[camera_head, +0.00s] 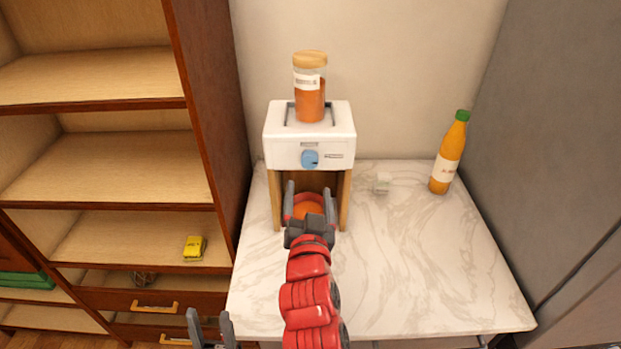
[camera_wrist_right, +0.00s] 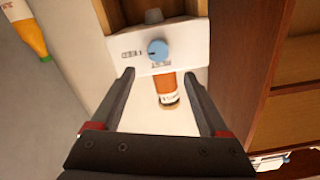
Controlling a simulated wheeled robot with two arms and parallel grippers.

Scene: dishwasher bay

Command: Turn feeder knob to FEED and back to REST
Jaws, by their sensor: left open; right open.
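The feeder (camera_head: 283,152) is a white box on wooden legs, standing on a marble counter. Its round blue knob (camera_head: 309,159) is on the front face, with small dark markings beside it that I cannot read. The knob also shows in the right wrist view (camera_wrist_right: 158,50), upside down and between the finger lines. My right gripper (camera_head: 309,190) is open and empty, in front of and just below the knob, apart from it. It also shows in the right wrist view (camera_wrist_right: 159,71). My left gripper (camera_head: 209,315) is open and empty, low at the left.
A jar (camera_head: 310,100) with orange contents stands on the feeder. An orange bowl (camera_head: 308,209) sits under it, partly hidden by my right gripper. A wooden shelf (camera_head: 110,170) is left.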

